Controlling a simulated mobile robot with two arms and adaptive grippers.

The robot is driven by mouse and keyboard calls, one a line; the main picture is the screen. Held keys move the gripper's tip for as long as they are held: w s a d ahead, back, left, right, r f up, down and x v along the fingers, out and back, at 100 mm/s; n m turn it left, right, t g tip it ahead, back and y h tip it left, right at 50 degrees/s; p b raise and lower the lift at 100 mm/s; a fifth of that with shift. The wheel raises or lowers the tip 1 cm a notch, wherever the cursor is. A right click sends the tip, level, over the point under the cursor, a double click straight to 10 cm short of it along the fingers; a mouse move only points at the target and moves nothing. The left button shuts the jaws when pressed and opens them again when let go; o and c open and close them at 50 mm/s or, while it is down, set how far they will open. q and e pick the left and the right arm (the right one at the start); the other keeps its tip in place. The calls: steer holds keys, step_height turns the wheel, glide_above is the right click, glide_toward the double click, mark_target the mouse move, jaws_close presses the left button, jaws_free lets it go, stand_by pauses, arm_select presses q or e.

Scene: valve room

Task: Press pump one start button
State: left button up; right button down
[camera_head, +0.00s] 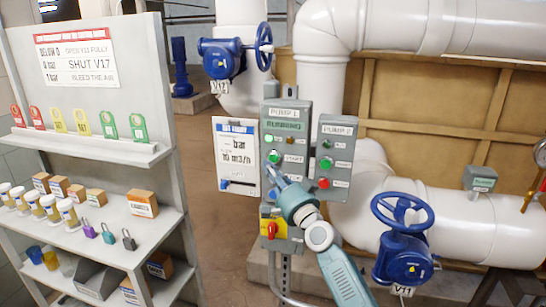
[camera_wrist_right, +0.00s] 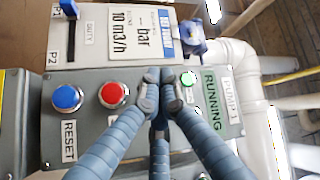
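The pump one panel (camera_head: 287,115) is a grey box labelled PUMP 1, with a RUNNING label. Its green start button (camera_head: 274,157) is beside a START label. A bright green lamp (camera_head: 269,139) sits above it and also shows in the wrist view (camera_wrist_right: 188,78). My right gripper (camera_head: 273,172) has its fingertips just below the start button in the head view. In the wrist view, the right gripper's fingers (camera_wrist_right: 161,77) are together over the panel, with nothing visible between them, and hide the start button. Contact cannot be told. My left gripper is out of view.
The wrist view shows a red button (camera_wrist_right: 113,95) and a blue reset button (camera_wrist_right: 67,97). The pump two panel (camera_head: 331,150) stands close on the right. A white gauge board (camera_head: 237,140) is on the left. Blue valve V11 (camera_head: 402,248) is at lower right; a shelf (camera_head: 110,225) is at left.

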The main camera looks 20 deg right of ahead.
steer(key=s+a+p, duration=0.2)
steer(key=s, duration=0.1)
steer(key=shift+s, duration=0.1)
stand_by(0.8)
